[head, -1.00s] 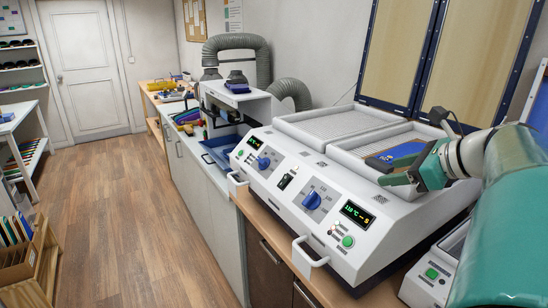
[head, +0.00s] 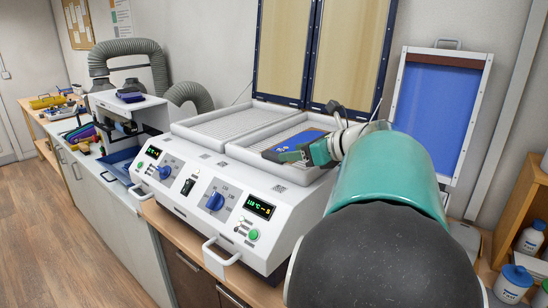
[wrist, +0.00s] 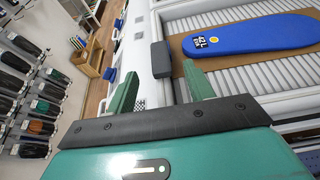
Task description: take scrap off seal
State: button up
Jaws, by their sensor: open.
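My gripper (head: 290,156) is open above the front part of the white heater, with nothing seen held in it. In the wrist view its two green fingers (wrist: 159,72) stand apart. A small dark grey block (wrist: 161,60) shows beyond them at the heater's edge; I cannot tell whether it is scrap or a fixed part. The press at the right has its lid up, with a blue membrane (head: 432,112) in a white frame. My arm hides most of its base, so its seal and any scrap there cannot be made out.
A blue insole (wrist: 245,35) lies on a brown sheet (wrist: 200,43) in the heater's right bay. The heater (head: 205,195) has knobs and a front handle, and its framed lids (head: 350,45) stand raised behind. White bottles (head: 513,282) stand at the right. The floor at left is clear.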

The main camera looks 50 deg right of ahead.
aim_at(276, 155)
jog(key=x, duration=0.5)
jog(key=c, duration=1)
